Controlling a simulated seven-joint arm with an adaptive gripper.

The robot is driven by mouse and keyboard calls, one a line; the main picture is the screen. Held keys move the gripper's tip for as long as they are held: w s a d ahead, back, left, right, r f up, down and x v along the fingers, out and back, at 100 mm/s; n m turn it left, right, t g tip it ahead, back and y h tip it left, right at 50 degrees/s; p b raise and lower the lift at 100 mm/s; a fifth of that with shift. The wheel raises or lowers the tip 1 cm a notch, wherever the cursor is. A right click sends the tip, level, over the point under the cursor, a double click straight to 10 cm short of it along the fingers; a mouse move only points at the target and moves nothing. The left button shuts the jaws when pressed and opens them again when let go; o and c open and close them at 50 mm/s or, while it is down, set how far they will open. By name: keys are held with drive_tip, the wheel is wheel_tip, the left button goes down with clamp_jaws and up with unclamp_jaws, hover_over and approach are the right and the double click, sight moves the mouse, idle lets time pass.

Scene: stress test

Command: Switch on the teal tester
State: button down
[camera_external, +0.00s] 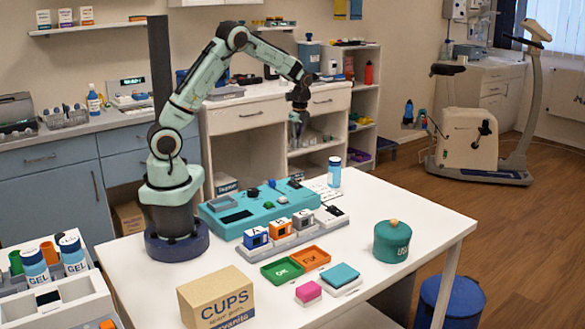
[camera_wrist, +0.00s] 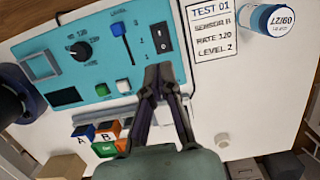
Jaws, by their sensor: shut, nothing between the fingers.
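The teal tester (camera_external: 235,222) lies on the white table in front of my base. My gripper (camera_external: 298,143) is shut and empty, raised above the tester's right end. In the wrist view its fingertips (camera_wrist: 158,72) appear just below the rocker switch. I cannot tell the switch's position.
A printed card (camera_wrist: 212,30) reading TEST 01, SENSOR II, RATE 120, LEVEL 2 lies beside the tester. A blue-white bottle (camera_external: 334,172) stands behind it. Coloured blocks in a grey rack (camera_external: 292,244), green and orange trays (camera_external: 282,270), a teal jar (camera_external: 392,242) and a CUPS box (camera_external: 215,300) are nearer.

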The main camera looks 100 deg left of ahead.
sight(295, 183)
drive_tip(key=f, duration=0.7)
drive_tip(key=s+a+f, duration=0.1)
drive_tip(key=f, duration=0.3)
drive_tip(key=shift+a+f, duration=0.1)
drive_tip(key=shift+f, duration=0.1)
drive_tip(key=shift+s, duration=0.1)
drive_tip(key=shift+s+a+f+h, duration=0.1)
drive_tip(key=shift+f+h, duration=0.15)
drive_tip(key=shift+h, duration=0.05)
drive_tip(key=shift+w, duration=0.2)
drive_tip(key=shift+w+d+r, duration=0.3)
drive_tip(key=shift+w+d, duration=0.15)
drive_tip(key=shift+d, duration=0.15)
wheel_tip(295, 183, up, 14)
drive_tip(key=s+a, duration=0.1)
drive_tip(key=shift+s+a, duration=0.15)
drive_tip(key=shift+s, duration=0.05)
